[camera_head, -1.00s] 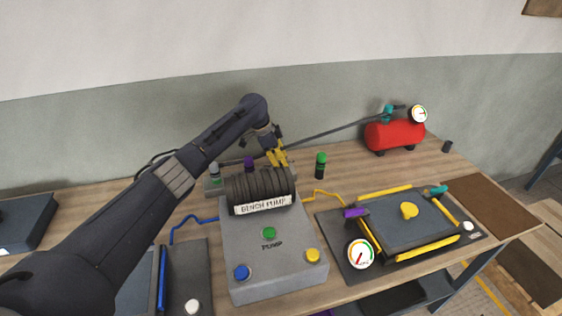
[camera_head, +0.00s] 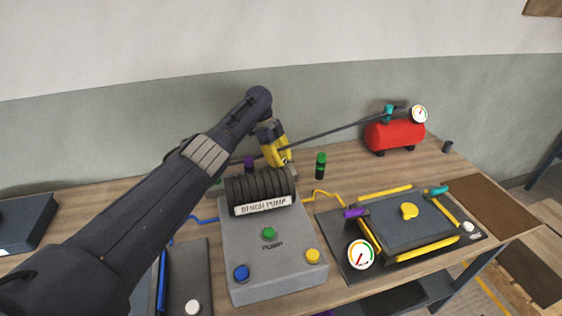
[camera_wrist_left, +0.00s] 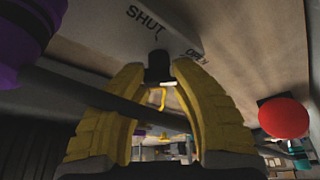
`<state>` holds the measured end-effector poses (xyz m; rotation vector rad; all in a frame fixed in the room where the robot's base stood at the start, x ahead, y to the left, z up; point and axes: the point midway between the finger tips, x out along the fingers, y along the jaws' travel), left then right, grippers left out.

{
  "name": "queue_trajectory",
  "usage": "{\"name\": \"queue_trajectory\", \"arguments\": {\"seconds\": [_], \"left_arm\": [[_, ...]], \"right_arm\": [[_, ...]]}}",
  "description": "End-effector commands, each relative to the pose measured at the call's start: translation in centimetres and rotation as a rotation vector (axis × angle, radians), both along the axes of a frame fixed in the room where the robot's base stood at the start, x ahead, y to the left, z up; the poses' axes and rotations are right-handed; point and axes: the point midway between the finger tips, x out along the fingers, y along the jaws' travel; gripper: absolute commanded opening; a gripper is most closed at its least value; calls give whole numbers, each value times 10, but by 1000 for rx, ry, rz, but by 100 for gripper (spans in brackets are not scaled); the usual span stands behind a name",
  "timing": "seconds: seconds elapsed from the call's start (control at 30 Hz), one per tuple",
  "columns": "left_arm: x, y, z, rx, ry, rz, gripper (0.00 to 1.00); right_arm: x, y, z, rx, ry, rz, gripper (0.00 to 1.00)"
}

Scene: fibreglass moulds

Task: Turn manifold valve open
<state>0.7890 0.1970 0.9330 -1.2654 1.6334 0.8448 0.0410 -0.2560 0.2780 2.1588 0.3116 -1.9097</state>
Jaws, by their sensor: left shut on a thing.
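My left gripper (camera_head: 285,160) is behind the bench pump (camera_head: 270,240), low over the back of the bench. In the left wrist view its yellow fingers (camera_wrist_left: 158,78) are closed on a dark valve handle (camera_wrist_left: 158,65). The handle stands on a grey manifold face (camera_wrist_left: 110,22) marked SHUT and, partly covered, what looks like OPEN. In the head view, the pump and my left arm hide most of the manifold, so I cannot tell the handle's angle there. My right gripper is not in view.
A dark rod (camera_head: 335,130) runs close by the gripper toward the red tank (camera_head: 395,135). A purple-topped piece (camera_head: 249,162) and a green-capped piece (camera_head: 321,160) stand on either side. A mould with yellow bars (camera_head: 430,252) lies at right.

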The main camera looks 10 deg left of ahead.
Motion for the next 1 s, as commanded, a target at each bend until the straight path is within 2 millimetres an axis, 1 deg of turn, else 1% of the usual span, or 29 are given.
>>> {"name": "queue_trajectory", "arguments": {"seconds": [0.03, 0.63, 0.67, 0.87, 0.9, 1.0], "left_arm": [[0, -6, 1, -8, -1, -10, 0], [0, -6, 0, -8, -1, -30, 0], [0, -7, 0, -8, -1, -30, 31], [0, -4, 0, -4, 0, -28, 54], [0, -3, 0, -4, 1, -27, 56], [0, -2, 0, -3, 1, -26, 56]], "right_arm": [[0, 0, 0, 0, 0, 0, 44], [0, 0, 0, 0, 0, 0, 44], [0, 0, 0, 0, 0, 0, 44], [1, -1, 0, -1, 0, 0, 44], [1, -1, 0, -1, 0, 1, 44], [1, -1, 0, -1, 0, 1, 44]]}}
